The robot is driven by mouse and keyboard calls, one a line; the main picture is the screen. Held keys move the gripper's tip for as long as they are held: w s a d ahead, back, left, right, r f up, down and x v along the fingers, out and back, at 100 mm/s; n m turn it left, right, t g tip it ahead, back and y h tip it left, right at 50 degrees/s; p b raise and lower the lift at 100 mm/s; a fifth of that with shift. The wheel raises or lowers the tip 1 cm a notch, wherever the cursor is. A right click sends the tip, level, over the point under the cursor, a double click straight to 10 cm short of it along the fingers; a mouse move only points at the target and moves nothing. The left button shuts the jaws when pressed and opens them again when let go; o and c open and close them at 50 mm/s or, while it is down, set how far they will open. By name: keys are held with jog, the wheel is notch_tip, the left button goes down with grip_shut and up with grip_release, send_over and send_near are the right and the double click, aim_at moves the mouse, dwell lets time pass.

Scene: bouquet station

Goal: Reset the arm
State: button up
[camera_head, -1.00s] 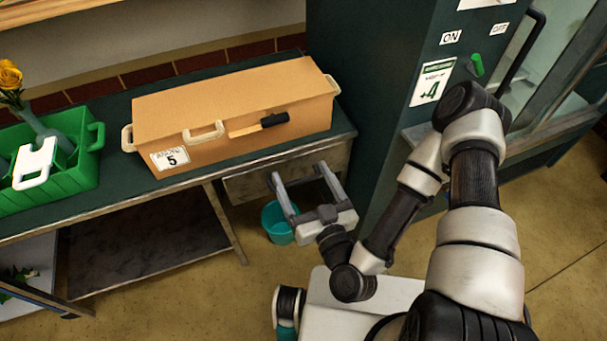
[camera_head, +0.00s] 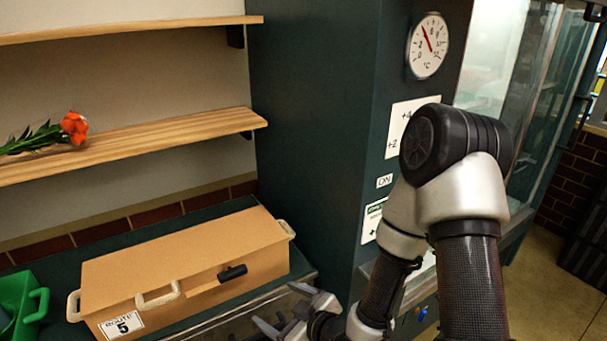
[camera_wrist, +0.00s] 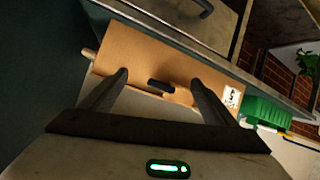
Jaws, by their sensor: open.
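My gripper (camera_head: 285,310) is low in the head view, in front of the right end of the counter, partly cut off by the picture's bottom edge. In the wrist view its two fingers (camera_wrist: 160,92) stand wide apart with nothing between them. Beyond them is a closed tan box (camera_head: 190,262) with pale handles, a black-gripped item on its front and a "Route 5" label. The box also shows in the wrist view (camera_wrist: 150,60). The fingers look apart from the box.
A green crate (camera_head: 22,300) stands left of the box. A dark green cabinet (camera_head: 310,130) with a dial (camera_head: 428,46) rises at the right, close to my arm. Orange flowers (camera_head: 74,127) lie on a wooden shelf (camera_head: 180,137) above the counter.

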jog(key=d+r+m+g+h+p, duration=0.1)
jog(key=d+r+m+h+p, duration=0.4)
jog(key=d+r, duration=1.25)
jog(key=s+d+r+m+g+h, duration=0.2)
jog(key=s+r+m, duration=0.3)
jog(key=s+r, duration=0.9)
jog(key=s+h, duration=0.1)
jog(key=s, duration=0.1)
jog(key=shift+s+r+m+g+b, duration=0.2)
jog(key=shift+s+m+g+b, duration=0.1)
jog(key=shift+m+g, duration=0.1)
